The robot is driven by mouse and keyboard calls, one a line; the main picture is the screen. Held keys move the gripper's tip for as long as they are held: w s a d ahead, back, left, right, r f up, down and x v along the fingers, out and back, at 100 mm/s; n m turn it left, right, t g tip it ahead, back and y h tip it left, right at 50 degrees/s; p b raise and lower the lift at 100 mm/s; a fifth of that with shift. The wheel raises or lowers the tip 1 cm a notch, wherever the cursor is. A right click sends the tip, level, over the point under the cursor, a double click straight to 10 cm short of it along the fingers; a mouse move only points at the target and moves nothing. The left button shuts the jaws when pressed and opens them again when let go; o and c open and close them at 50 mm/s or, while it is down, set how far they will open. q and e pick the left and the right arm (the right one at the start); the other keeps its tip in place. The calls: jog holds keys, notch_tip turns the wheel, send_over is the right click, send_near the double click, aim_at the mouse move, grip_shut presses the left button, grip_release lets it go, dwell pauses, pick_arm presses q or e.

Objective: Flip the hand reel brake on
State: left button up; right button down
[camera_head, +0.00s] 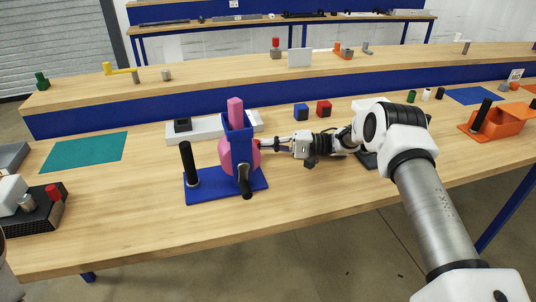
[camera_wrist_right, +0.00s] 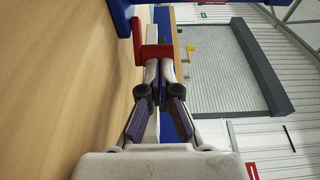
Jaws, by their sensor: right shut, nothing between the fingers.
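The hand reel (camera_head: 240,150) stands on the workbench, with a blue frame and base, a pink spool, a black crank and a black upright post. A small red part (camera_head: 257,143), which looks like the brake, shows at its right side. In the right wrist view a red bracket-shaped part (camera_wrist_right: 150,46) sits just ahead of the fingertips, beside blue frame (camera_wrist_right: 122,16). My right gripper (camera_head: 266,145) is shut and empty, its tips at or very near the red part; contact cannot be told. It also shows in the wrist view (camera_wrist_right: 160,68). My left gripper is out of view.
A teal mat (camera_head: 85,151) lies left. An orange holder (camera_head: 495,122) stands far right.

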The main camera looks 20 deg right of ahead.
notch_tip(320, 180, up, 10)
dwell(0.4)
jog(key=shift+f, duration=0.1)
